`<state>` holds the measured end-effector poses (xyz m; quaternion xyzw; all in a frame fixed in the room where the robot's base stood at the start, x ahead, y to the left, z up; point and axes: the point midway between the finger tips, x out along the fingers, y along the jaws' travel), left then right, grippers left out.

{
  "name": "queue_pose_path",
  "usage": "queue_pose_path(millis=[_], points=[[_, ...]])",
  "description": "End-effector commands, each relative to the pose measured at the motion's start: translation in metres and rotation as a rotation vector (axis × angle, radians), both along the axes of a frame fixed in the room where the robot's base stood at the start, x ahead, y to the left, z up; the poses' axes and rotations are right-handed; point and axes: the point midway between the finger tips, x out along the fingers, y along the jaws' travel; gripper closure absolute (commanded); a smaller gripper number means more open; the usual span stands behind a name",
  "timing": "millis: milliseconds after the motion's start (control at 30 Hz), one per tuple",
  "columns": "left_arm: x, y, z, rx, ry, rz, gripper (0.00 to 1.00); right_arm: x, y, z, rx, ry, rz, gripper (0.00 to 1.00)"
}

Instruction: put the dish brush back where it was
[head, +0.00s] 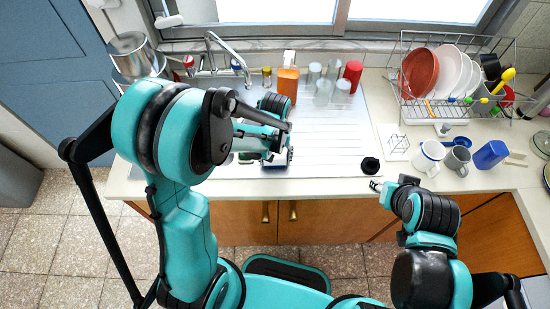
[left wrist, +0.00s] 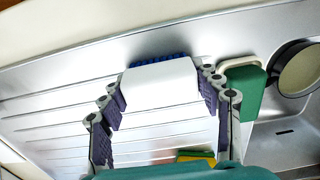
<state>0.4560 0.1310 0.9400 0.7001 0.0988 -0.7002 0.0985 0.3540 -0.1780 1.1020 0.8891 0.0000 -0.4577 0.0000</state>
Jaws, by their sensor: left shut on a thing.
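The dish brush is a white block with blue bristles (left wrist: 160,82), seen in the left wrist view between the purple-grey fingers of my left gripper (left wrist: 160,100). The gripper is shut on it, above the ribbed metal drainboard. In the head view my left gripper (head: 276,158) is over the sink unit, largely hidden by my own arm, with only a little of the brush showing below it. My right gripper (head: 379,187) is at the counter's front edge, small and partly hidden by its wrist; its opening is unclear.
A green-and-white item (left wrist: 245,92) lies right of the brush, near the sink basin, and a yellow-green sponge (left wrist: 196,156) lies close by. An orange soap bottle (head: 288,80) and glasses (head: 324,88) stand behind. A dark round cup (head: 370,165), mugs (head: 428,157) and a dish rack (head: 455,110) are right.

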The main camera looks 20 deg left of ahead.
Motion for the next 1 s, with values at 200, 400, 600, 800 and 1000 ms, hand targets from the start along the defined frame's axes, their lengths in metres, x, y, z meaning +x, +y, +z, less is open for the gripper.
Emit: queue_pose_path(millis=[200, 400, 600, 800, 1000], points=[[0.000, 0.000, -0.004, 0.000, 0.000, 0.000, 0.64, 0.000, 0.000, -0.004, 0.000, 0.000, 0.000, 0.60], [0.000, 0.000, -0.003, 0.000, 0.000, 0.000, 0.16, 0.000, 0.000, -0.003, 0.000, 0.000, 0.000, 0.60], [0.000, 0.000, -0.002, 0.000, 0.000, 0.000, 0.16, 0.000, 0.000, -0.002, 0.000, 0.000, 0.000, 0.60], [0.000, 0.000, 0.016, 0.000, 0.000, 0.000, 0.16, 0.000, 0.000, 0.006, 0.000, 0.000, 0.000, 0.60], [-0.001, 0.000, 0.062, 0.000, 0.000, 0.000, 0.16, 0.000, 0.000, 0.020, 0.000, 0.000, 0.000, 0.60]])
